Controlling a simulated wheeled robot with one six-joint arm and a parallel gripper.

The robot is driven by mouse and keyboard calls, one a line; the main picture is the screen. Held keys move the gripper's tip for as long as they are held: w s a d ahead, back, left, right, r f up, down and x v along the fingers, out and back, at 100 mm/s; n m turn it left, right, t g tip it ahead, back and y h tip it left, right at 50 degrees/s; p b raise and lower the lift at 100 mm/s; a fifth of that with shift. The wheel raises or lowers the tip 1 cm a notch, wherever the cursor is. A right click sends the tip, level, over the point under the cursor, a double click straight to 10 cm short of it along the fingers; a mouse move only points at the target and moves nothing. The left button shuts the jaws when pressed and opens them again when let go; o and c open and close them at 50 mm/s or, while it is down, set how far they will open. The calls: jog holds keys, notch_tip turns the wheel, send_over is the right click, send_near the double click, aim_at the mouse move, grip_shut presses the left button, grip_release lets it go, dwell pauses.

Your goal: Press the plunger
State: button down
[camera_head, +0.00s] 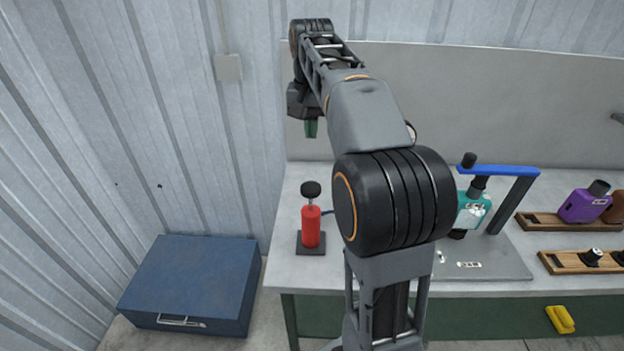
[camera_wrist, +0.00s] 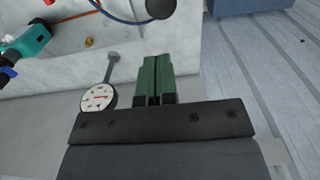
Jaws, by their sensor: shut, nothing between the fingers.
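The plunger is a red upright cylinder (camera_head: 311,228) with a black round knob (camera_head: 311,189) on a thin rod, on a dark square base. It stands at the left end of the workbench. The knob also shows at the top edge of the wrist view (camera_wrist: 160,8); the rest of the plunger is out of that view. My gripper (camera_head: 311,129) has green fingers and is held above and beyond the knob, apart from it. In the wrist view its fingers (camera_wrist: 157,78) are together with nothing between them.
A dial gauge (camera_wrist: 98,97) is left of my fingers in the wrist view. Wooden racks (camera_head: 545,221) hold parts at right. A blue box (camera_head: 190,285) sits on the floor at left.

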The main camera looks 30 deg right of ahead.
aim_at(312, 186)
notch_tip(312, 186, down, 14)
jog(key=shift+f+b, duration=0.1)
jog(key=shift+b, duration=0.25)
dwell(0.5)
notch_tip(312, 186, down, 6)
jog(key=b, duration=0.3)
jog(key=shift+s+r, duration=0.1)
jog(key=shift+r, duration=0.1)
jog(key=shift+r, duration=0.2)
notch_tip(312, 186, up, 14)
jog(key=p, duration=0.3)
jog(key=shift+p, duration=0.3)
